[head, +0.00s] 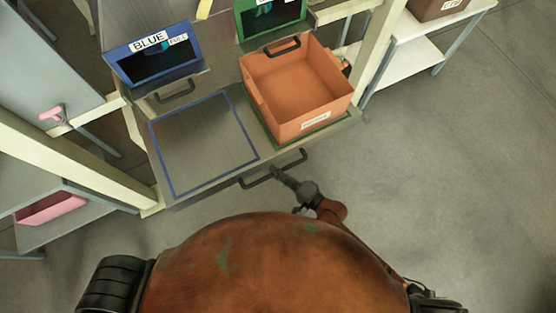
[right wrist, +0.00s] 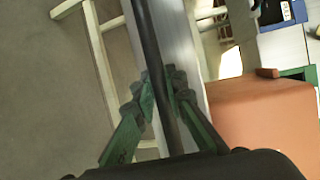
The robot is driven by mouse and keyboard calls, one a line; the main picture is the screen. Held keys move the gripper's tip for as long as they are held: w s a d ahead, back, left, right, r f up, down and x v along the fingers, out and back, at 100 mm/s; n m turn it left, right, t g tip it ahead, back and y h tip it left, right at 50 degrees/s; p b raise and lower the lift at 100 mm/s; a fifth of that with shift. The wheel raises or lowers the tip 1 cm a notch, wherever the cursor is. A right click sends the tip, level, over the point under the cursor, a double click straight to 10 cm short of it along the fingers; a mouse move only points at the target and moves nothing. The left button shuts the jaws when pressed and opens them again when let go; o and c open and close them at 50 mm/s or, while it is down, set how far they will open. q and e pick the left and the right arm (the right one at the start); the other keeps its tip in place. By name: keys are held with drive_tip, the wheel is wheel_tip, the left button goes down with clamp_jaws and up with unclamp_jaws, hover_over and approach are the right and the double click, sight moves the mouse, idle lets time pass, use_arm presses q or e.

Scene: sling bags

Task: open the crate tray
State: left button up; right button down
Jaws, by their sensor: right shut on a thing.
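The crate tray (head: 200,145) is a grey metal pull-out tray that stands out from the rack toward me. It has a blue outlined square on its left half. An orange crate (head: 298,85) with a white label stands upright on its right half, inside a green outline. A dark bar handle (head: 258,181) runs along the tray's front edge. My right gripper (head: 280,174) is at that handle. In the right wrist view its green fingers (right wrist: 160,92) are shut around the dark handle bar (right wrist: 148,35). My left gripper is out of view.
Behind the tray are a blue bin (head: 155,58) labelled BLUE and a green bin (head: 272,18). Cream rack posts (head: 75,160) stand at both sides. A pink bin (head: 50,207) sits on a lower left shelf. A white table (head: 425,40) stands at right. The floor at right is clear.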

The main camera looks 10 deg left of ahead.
drive_tip(key=shift+s+f, duration=0.1)
drive_tip(key=c, duration=1.9)
unclamp_jaws()
drive_tip(key=shift+c, duration=0.2)
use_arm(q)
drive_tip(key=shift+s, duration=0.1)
use_arm(e)
drive_tip(key=v, duration=1.2)
